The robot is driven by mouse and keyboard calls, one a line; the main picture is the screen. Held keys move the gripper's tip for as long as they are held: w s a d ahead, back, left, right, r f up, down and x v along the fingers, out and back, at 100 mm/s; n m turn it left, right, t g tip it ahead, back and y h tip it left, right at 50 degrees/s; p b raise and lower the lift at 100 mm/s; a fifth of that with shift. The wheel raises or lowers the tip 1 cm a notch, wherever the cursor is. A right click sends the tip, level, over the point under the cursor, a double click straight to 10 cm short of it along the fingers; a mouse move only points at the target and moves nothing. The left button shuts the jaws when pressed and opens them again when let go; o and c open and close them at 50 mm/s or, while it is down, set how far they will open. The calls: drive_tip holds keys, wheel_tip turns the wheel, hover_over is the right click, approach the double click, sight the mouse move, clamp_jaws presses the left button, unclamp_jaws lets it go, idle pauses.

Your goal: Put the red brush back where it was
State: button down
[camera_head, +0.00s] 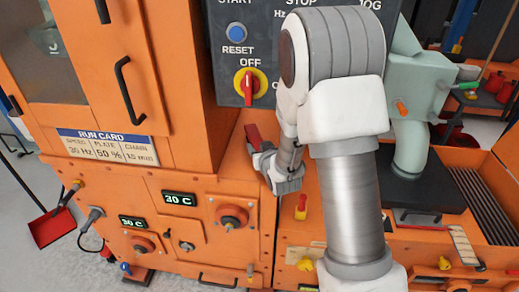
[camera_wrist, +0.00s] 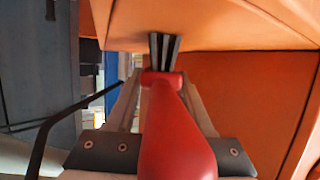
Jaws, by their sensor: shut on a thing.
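The red brush (camera_wrist: 178,135) fills the middle of the wrist view, its handle toward the camera and its dark grey bristles (camera_wrist: 165,45) pointing away, close to an orange panel. I cannot tell whether they touch it. My gripper (camera_wrist: 161,88) is shut on the brush, a finger on each side. In the head view, my gripper (camera_head: 260,152) is in front of the orange machine, below the red and yellow switch, with a red part of the brush (camera_head: 253,136) showing above it. My arm hides part of the machine behind.
The orange cabinet (camera_head: 215,170) stands close on the left of my gripper. The grey control panel (camera_head: 290,70) is above. A dark bent bar (camera_wrist: 45,130) shows at left in the wrist view. A red dustpan (camera_head: 52,226) is on the floor at far left.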

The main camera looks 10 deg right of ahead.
drive_tip(key=shift+r, duration=0.1)
drive_tip(key=shift+f+b, duration=0.25)
drive_tip(key=shift+b, duration=0.05)
drive_tip(key=shift+c, duration=1.4)
unclamp_jaws()
drive_tip(key=shift+r, duration=0.15)
